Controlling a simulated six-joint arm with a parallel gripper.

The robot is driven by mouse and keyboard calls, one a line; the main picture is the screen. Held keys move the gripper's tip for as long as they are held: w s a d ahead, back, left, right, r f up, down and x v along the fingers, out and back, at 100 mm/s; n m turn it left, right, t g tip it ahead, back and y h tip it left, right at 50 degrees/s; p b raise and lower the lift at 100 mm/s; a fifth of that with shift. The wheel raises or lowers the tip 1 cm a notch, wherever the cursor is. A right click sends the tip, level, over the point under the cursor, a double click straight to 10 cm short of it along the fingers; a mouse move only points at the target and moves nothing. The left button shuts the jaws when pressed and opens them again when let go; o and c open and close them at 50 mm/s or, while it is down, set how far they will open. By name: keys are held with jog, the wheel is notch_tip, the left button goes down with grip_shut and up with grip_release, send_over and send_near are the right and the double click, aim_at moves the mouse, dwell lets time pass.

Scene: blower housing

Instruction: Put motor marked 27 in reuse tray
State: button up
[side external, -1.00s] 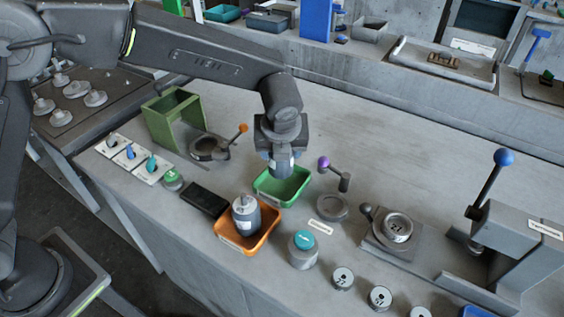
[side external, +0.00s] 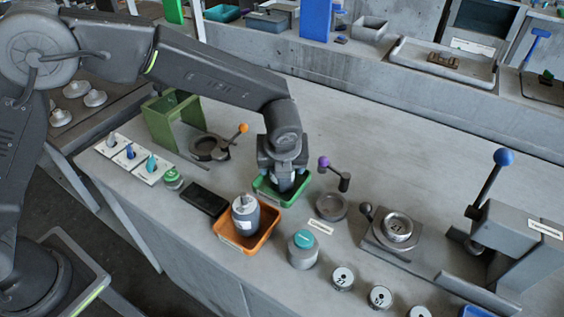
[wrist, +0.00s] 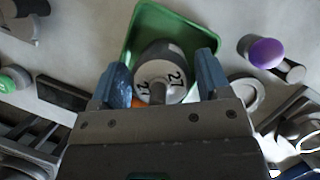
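The motor marked 27 (wrist: 160,70) is a grey cylinder with a shaft and a pale end face; in the wrist view it stands in the green tray (wrist: 133,40). My gripper (wrist: 163,72) has its two blue fingers on either side of the motor, with a gap visible at the right finger, so it looks open around it. In the side view my gripper (side external: 285,183) is low over the green tray (side external: 262,187) and hides most of the motor. No label on the green tray is readable.
An orange tray (side external: 268,237) holding another grey motor (side external: 244,212) is close in front.

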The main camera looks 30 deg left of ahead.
jog(key=shift+o, duration=0.9)
jog(key=shift+r, duration=0.25)
jog(key=v, duration=1.2)
jog(key=shift+a, duration=0.15)
